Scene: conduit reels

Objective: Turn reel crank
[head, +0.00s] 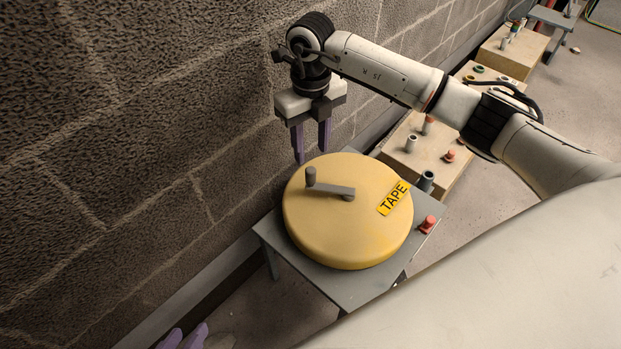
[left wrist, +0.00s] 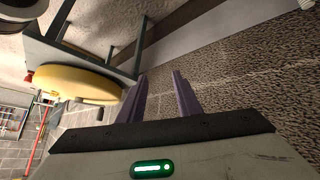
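A round yellow reel (head: 340,232) marked TAPE lies flat on a grey stand (head: 341,286) beside the block wall. Its grey crank arm (head: 335,190) lies across the top, with an upright knob (head: 311,175) at the far-left side. My right gripper (head: 312,157) points down beyond the reel's far edge, fingers apart and empty; the knob is not between them. Only my left gripper's purple fingertips (head: 187,331) show at the bottom left, apart from the reel. In the left wrist view its fingers (left wrist: 160,76) are open and empty, with the reel (left wrist: 75,82) to the left.
Beyond are beige blocks (head: 438,160) with several small pegs. The block wall (head: 130,150) closes the left side. Bare floor (head: 270,315) shows below the stand.

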